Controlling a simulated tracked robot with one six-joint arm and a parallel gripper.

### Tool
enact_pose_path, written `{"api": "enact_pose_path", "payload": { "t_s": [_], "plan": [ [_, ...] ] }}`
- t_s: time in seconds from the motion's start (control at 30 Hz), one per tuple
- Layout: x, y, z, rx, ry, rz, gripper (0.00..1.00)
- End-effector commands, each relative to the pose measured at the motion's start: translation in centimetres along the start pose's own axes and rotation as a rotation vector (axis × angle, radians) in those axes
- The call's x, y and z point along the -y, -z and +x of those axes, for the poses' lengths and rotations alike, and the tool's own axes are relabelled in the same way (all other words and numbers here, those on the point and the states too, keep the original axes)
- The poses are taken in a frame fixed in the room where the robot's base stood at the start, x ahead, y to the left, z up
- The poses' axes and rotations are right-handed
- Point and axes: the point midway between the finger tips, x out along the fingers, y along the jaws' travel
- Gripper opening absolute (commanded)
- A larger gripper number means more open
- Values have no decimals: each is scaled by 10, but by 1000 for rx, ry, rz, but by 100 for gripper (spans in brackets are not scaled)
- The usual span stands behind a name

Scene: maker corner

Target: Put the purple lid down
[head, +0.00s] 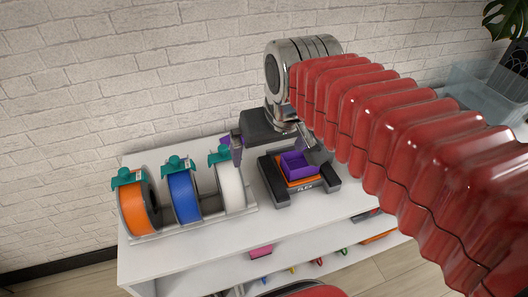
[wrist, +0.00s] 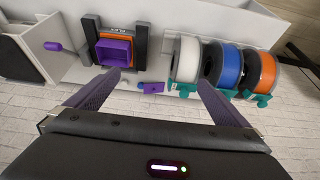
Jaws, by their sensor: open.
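My gripper (wrist: 161,82) is open and empty, its dark fingers spread wide. In the head view, one finger is beside the white spool and the other is near the purple box. A small purple piece (wrist: 152,87), perhaps the lid, shows beyond and between the fingertips, apart from them, near the white spool. Another purple piece (wrist: 53,46) lies on the far side of the printer; I cannot tell for certain which is the lid. An open purple box (wrist: 116,51) sits on an orange plate (head: 298,183) in the dark printer (head: 282,200).
White (head: 231,189), blue (head: 184,196) and orange (head: 136,211) spools stand in a row at the left of the white table (head: 200,240). A brick wall is behind. A clear container (head: 470,85) stands at the right. Bare table shows in front of the spools.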

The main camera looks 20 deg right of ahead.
Motion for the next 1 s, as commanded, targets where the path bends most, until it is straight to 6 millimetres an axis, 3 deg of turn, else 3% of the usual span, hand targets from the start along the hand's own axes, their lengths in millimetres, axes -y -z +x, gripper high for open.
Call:
{"api": "enact_pose_path", "payload": {
  "t_s": [0.2,0.4,1.0],
  "plan": [
    [0,-52,6,-48,0,0,100],
    [0,-79,14,-72,0,0,100],
    [0,-82,15,-74,0,0,100]
  ]
}}
